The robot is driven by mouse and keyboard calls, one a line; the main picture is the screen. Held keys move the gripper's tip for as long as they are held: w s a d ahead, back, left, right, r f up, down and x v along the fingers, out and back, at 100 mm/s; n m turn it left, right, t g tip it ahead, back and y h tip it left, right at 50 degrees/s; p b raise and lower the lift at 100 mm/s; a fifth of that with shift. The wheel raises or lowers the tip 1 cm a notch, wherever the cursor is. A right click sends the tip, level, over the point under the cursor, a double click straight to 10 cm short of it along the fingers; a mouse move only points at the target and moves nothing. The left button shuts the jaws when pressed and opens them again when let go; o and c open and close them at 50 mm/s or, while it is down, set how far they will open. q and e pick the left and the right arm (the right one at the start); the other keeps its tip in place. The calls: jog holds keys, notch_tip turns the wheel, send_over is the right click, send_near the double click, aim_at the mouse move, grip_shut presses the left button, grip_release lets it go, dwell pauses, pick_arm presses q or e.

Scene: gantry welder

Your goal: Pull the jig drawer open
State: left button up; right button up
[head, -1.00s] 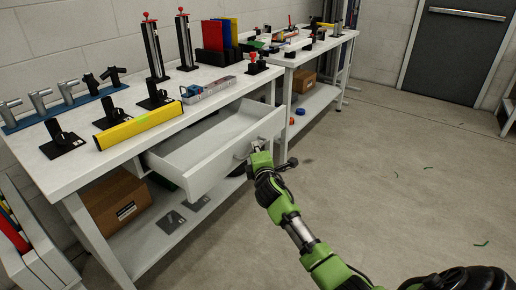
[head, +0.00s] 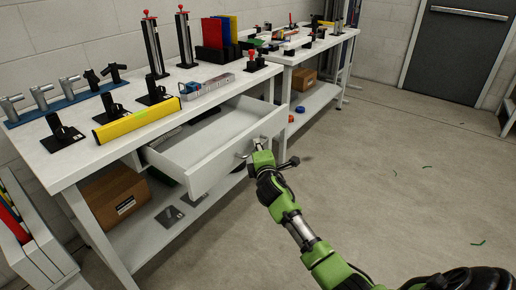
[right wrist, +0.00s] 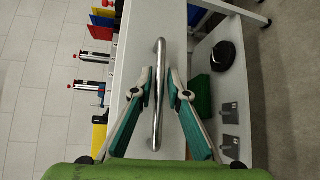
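The jig drawer (head: 212,168) is a white drawer under the near workbench. It stands well out from the bench, its inside mostly bare with dark items near the back. My right gripper (head: 257,146) is at the drawer's front, on its metal bar handle (head: 243,154). My left gripper is not in view.
The white workbench (head: 75,165) carries a yellow level (head: 137,121), clamps, stands and a blue rack of cylinders. A cardboard box (head: 114,195) and dark plates lie on its lower shelf. A second bench stands behind. The floor (head: 380,190) before the drawer is mostly clear.

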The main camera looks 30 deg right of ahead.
jog(key=shift+s, duration=0.1)
jog(key=v, duration=1.1)
jog(key=shift+s+a, duration=0.2)
jog(key=shift+s, duration=0.15)
